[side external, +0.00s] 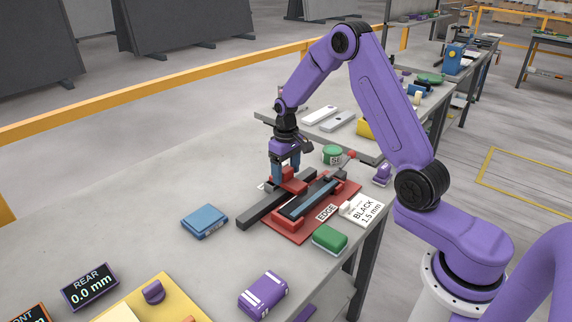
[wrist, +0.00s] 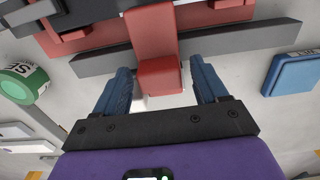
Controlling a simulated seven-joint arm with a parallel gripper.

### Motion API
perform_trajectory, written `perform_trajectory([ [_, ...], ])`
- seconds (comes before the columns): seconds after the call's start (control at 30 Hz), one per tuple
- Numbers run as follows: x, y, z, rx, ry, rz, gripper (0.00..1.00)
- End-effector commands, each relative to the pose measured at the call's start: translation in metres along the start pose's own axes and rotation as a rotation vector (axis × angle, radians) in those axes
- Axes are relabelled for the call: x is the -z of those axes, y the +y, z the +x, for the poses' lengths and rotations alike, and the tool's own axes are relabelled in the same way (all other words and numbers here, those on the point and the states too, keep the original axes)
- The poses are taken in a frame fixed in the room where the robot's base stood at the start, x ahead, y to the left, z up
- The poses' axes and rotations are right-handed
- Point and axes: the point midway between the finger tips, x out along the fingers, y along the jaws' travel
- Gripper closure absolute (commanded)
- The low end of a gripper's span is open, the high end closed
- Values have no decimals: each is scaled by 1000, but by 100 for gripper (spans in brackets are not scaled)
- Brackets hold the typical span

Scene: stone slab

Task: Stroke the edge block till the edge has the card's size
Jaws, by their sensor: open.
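The red edge block (side external: 291,184) rests across the dark grey bar (side external: 262,209) by the red tray marked EDGE (side external: 290,229). In the wrist view the block (wrist: 158,78) stands between the two blue fingers of my gripper (wrist: 160,66), with a visible gap on each side. My gripper (side external: 286,170) is open, pointing down around the block's near end. A white card (side external: 362,211) reads BLACK 1.5 mm and lies at the tray's right corner. A dark readout (side external: 90,286) shows REAR 0.0 mm. A second readout (side external: 32,314), FRONT, is cut off, so its value is unseen.
A blue block (side external: 205,221) lies left of the bar. A green block (side external: 330,238) and a purple block (side external: 263,294) sit near the bench's front edge. A green round tin (side external: 333,154) stands behind the tray. The bench's left middle is clear.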

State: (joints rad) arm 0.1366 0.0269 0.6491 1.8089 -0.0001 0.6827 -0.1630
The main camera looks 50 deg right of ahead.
Motion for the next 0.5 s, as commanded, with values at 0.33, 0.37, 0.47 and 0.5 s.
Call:
perform_trajectory([
  [0.33, 1, 0, -46, -1, 6, 0, 28],
  [0.37, 1, 0, -53, -1, 7, 0, 28],
  [0.47, 1, 0, -74, -1, 7, 0, 28],
  [0.5, 1, 0, -82, -1, 7, 0, 28],
])
